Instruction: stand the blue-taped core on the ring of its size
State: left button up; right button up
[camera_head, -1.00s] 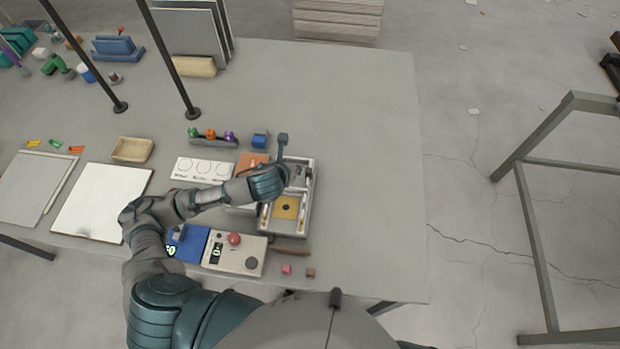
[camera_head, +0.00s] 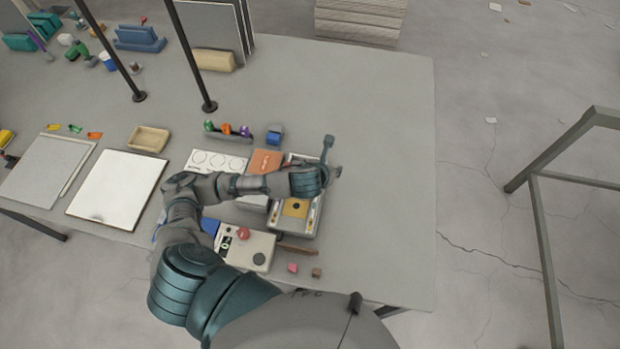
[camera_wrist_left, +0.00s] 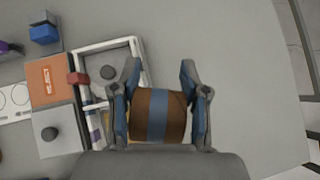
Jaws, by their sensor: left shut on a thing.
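The blue-taped core (camera_wrist_left: 158,115) is a brown cylinder with a blue band around its middle. In the left wrist view it sits between the two fingers of my left gripper (camera_wrist_left: 160,85), which is shut on it. In the head view my left gripper (camera_head: 334,172) is over the right edge of the white-framed tray, and the core cannot be made out there. A white card with three printed rings (camera_head: 215,162) lies to the left of the gripper; part of it shows at the left wrist view's left edge (camera_wrist_left: 14,100). My right gripper is out of view.
The white-framed tray (camera_head: 318,213) holds a yellow plate (camera_head: 296,208). An orange panel (camera_head: 265,161), a blue block (camera_head: 274,138) and a rack of coloured pieces (camera_head: 229,133) are nearby. A control box with a red button (camera_head: 247,249) stands in front. The table's right side is clear.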

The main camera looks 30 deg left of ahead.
pick_arm(q)
jog(key=shift+s+d+f+p, duration=0.3)
jog(key=shift+f+p, duration=0.05)
jog(key=shift+f, duration=0.1)
jog(key=s+d+f+n+y+p, duration=0.1)
jog(key=s+d+f+n+p, duration=0.2)
jog(key=s, duration=0.4)
jog(key=s+d+f+y+p, duration=0.2)
jog(key=s+d+f+p, duration=0.1)
jog(key=s+d+p, duration=0.25)
jog(key=shift+t+h, duration=0.3)
jog(key=f+b, duration=0.1)
jog(key=f, duration=0.1)
jog(key=f+b, duration=0.4)
jog(key=shift+s+a+f, duration=0.15)
jog(key=shift+a+f, duration=0.1)
jog(key=shift+a+f+b, duration=0.1)
jog(key=shift+f+b, duration=0.1)
jog(key=shift+b, duration=0.15)
send_near(340, 190)
jog(key=w, duration=0.1)
jog(key=w+a+p, duration=0.1)
jog(key=w, duration=0.1)
jog(key=shift+w, duration=0.1)
jog(key=shift+w+a, duration=0.1)
jog(key=shift+w, duration=0.1)
jog(key=shift+f, duration=1.7)
